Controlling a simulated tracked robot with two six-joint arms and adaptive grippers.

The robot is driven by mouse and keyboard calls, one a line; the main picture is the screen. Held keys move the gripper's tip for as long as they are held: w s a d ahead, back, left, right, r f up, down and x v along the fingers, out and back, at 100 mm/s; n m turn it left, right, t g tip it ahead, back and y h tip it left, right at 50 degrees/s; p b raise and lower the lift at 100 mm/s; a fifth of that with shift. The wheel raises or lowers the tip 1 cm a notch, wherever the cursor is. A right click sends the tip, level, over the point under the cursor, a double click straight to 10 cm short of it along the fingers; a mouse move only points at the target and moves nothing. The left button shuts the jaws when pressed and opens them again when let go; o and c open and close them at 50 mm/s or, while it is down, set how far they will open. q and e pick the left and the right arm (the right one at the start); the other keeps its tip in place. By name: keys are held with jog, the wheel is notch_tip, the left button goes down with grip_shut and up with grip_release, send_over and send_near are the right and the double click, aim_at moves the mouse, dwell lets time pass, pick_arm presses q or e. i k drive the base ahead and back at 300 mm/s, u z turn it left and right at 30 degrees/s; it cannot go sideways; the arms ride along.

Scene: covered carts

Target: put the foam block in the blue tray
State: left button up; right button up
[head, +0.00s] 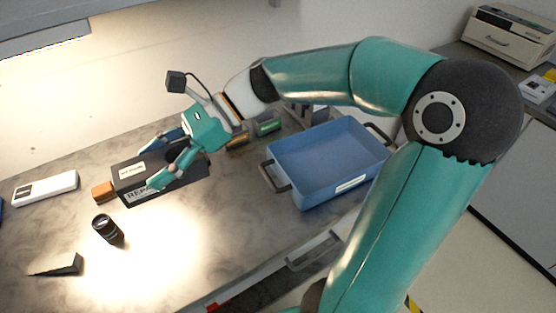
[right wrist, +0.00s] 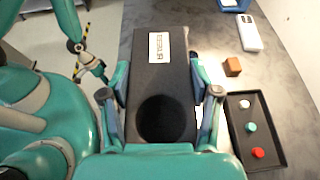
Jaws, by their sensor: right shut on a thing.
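The foam block (head: 123,184) is a long dark block with white labels and a round recess in its top. It also shows in the right wrist view (right wrist: 178,82), between the fingers. My right gripper (head: 164,160) is shut on the block, with one finger along each long side. The head view does not clearly show whether the block touches the table. The blue tray (head: 322,157) stands to the right of the gripper, with dark handles at its ends, and its visible inside is empty. My left gripper does not show in the head view.
A small orange-brown cube (head: 103,192) is by the block's left end. A white device (head: 45,187), a black cylinder (head: 108,231) and a dark wedge (head: 62,267) are on the table. A black tray with coloured knobs (right wrist: 267,160) lies beside the gripper in the wrist view.

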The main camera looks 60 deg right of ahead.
aim_at(317, 169)
jog(key=u, duration=0.35)
jog(key=k, duration=1.45)
jog(key=z, duration=0.9)
jog(key=i, duration=1)
jog(key=z, duration=0.05)
